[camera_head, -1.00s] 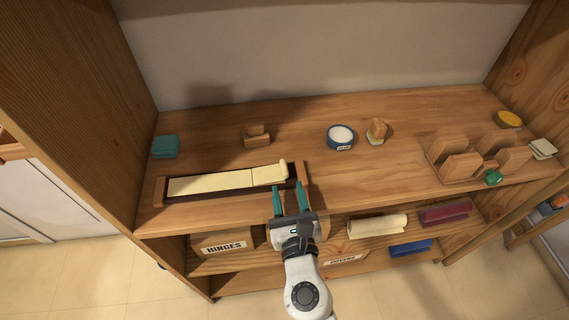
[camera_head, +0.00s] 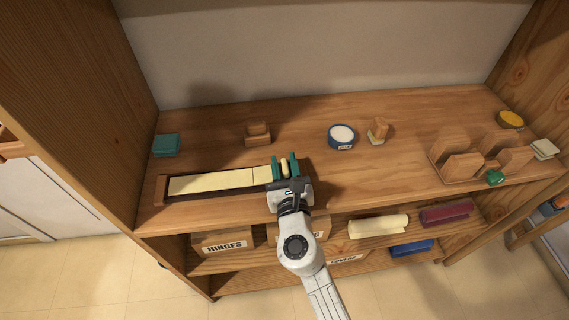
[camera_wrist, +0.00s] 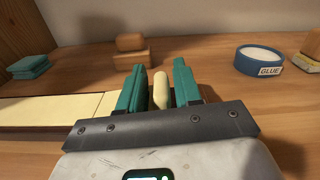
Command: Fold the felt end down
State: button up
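The cream felt strip (camera_head: 220,182) lies flat in a dark tray with wooden ends on the shelf top; it also shows in the wrist view (camera_wrist: 45,112). Its right end, a short cream piece (camera_wrist: 160,90), stands up between the teal fingers of my gripper (camera_head: 284,165). In the wrist view the fingers (camera_wrist: 160,84) stand either side of this piece with a gap on each side, so the gripper is open around it. The foot of the piece is hidden behind the gripper body.
A wooden rack (camera_head: 462,166) is at the right. Labelled boxes (camera_head: 222,243) and rolls sit on the lower shelf. The shelf right of the tray is clear.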

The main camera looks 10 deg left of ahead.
grip_shut()
dwell(0.3)
